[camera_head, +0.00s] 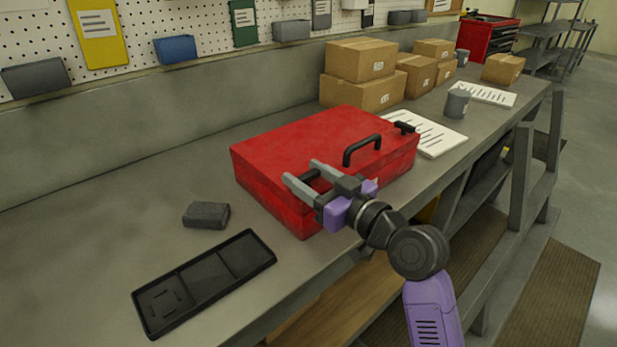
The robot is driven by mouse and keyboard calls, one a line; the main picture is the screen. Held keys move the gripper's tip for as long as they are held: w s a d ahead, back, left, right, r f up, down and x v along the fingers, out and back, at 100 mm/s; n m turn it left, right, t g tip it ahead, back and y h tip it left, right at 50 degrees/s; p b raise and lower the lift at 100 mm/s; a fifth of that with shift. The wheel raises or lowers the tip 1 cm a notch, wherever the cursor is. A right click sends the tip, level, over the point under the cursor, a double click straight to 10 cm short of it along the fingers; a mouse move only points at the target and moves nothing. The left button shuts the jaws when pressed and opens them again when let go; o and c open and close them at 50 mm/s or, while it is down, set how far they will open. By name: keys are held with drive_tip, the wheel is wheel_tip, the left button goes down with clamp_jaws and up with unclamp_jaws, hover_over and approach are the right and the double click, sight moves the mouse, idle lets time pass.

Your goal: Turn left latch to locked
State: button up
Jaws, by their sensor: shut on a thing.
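A red toolbox (310,140) lies on the grey workbench with its lid down. A black handle (361,150) stands up near its front edge, and a black right latch (405,127) sits at its right end. My gripper (301,171) is at the front left part of the box, its two grey fingers reaching over the lid edge. It is shut on the left latch (308,176), a dark part between the fingers. The latch is mostly hidden by the fingers, so its angle cannot be told.
A black tray (260,248) and a dark grey block (206,215) lie left of the toolbox. Cardboard boxes (362,92), white papers (430,137) and a grey cup (457,104) stand behind and right.

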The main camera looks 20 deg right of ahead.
drive_tip(key=shift+f, duration=0.15)
drive_tip(key=o, duration=1.4)
drive_tip(key=b+v, duration=0.1)
drive_tip(key=v, duration=0.7)
